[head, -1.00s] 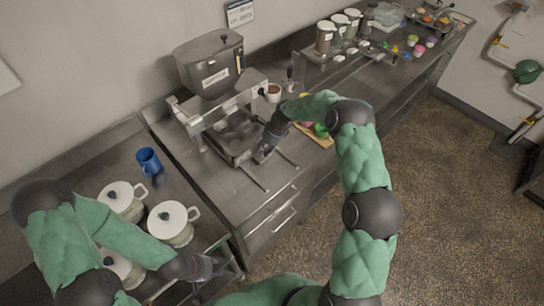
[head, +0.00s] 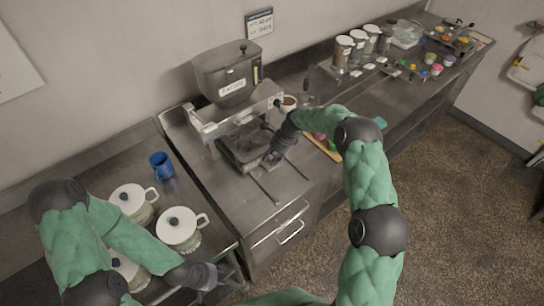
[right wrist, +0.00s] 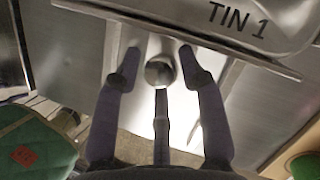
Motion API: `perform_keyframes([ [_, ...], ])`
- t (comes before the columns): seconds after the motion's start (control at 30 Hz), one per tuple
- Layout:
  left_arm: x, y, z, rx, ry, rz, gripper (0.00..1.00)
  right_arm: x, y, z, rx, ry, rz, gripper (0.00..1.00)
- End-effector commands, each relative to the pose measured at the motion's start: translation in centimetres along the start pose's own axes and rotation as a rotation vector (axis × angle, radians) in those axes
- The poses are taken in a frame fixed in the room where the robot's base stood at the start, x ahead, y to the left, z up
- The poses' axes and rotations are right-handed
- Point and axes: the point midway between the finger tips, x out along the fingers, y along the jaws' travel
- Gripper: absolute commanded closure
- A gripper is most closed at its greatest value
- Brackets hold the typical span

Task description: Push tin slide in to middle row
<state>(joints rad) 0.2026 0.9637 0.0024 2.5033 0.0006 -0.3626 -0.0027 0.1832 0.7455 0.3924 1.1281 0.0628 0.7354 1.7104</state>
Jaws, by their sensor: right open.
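The tin slide (head: 232,157) is a flat grey metal tray on rails below the hopper machine. In the right wrist view its top reads "TIN 1" (right wrist: 235,18). A round metal knob (right wrist: 160,71) stands at its near side. My right gripper (head: 272,160) is at the tin's front edge. In the right wrist view its fingers (right wrist: 160,75) are spread, with the knob between them; I cannot tell whether they touch it. My left gripper (head: 218,276) is low over the front edge of the left counter, away from the tin; its finger opening is unclear.
The hopper (head: 228,72) stands above the tin. Two thin rails (head: 264,190) run forward on the steel counter. White-lidded pots (head: 180,228) and a blue mug (head: 161,166) are at left. Canisters (head: 343,50) stand farther back.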

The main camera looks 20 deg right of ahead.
Motion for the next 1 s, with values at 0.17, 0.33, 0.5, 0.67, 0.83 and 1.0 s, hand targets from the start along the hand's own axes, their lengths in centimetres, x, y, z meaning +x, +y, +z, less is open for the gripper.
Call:
perform_keyframes([
  [0.17, 0.0, 0.0, 0.0, 0.000, 0.000, 0.000, 0.60, -1.2, -0.1, 0.0, 0.000, 0.000, -0.004, 0.59],
  [0.33, 0.0, 0.0, 0.0, 0.000, 0.000, 0.000, 0.60, -4.1, -0.2, 0.0, 0.000, -0.001, -0.005, 0.59],
  [0.5, 0.0, 0.0, 0.0, 0.000, 0.000, 0.000, 0.60, -7.5, -0.1, 0.0, 0.000, 0.000, -0.002, 0.59],
  [0.67, 0.0, 0.0, 0.0, 0.000, 0.000, 0.000, 0.60, -10.1, -0.1, 0.0, 0.000, 0.000, -0.003, 0.59],
  [0.83, 0.0, 0.0, 0.0, 0.000, 0.000, 0.000, 0.60, -11.6, 0.0, 0.0, 0.000, 0.000, 0.000, 0.59],
  [1.0, 0.0, 0.0, 0.0, 0.000, 0.000, 0.000, 0.60, -12.0, 0.0, 0.0, 0.000, 0.000, 0.000, 0.59],
])
